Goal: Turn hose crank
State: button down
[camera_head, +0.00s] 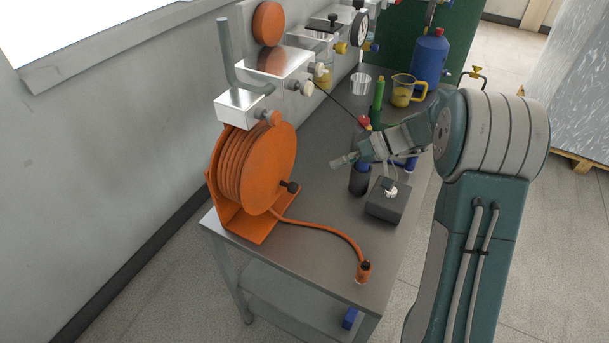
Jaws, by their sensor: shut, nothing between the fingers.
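The orange hose reel (256,165) stands upright in an orange bracket at the near left end of the steel bench. The hose crank (289,187), a small dark knob, sticks out from the lower right of the reel's face. An orange hose (325,228) runs from the reel across the bench top to an orange nozzle (363,272) at the near edge. My gripper (340,161) is shut and empty. It points left above the bench, to the right of the reel and apart from the crank. Part of the gripper's body is hidden behind my arm.
A grey box (387,200) with a white-topped lever and a dark cup (359,181) stand below my gripper. A green bottle (377,95), a yellow jug (408,92) and a blue cylinder (429,62) stand farther back. The steel bench (305,255) is bare near the hose.

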jog(key=a+f+n, duration=0.2)
jog(key=a+f, duration=0.2)
jog(key=a, duration=0.4)
jog(key=shift+w+a+f, duration=0.2)
jog(key=shift+w+f, duration=0.1)
jog(key=shift+w, duration=0.1)
jog(key=shift+s+a+f, duration=0.15)
jog(key=shift+s+f, duration=0.15)
jog(key=shift+f, duration=0.05)
dwell(0.5)
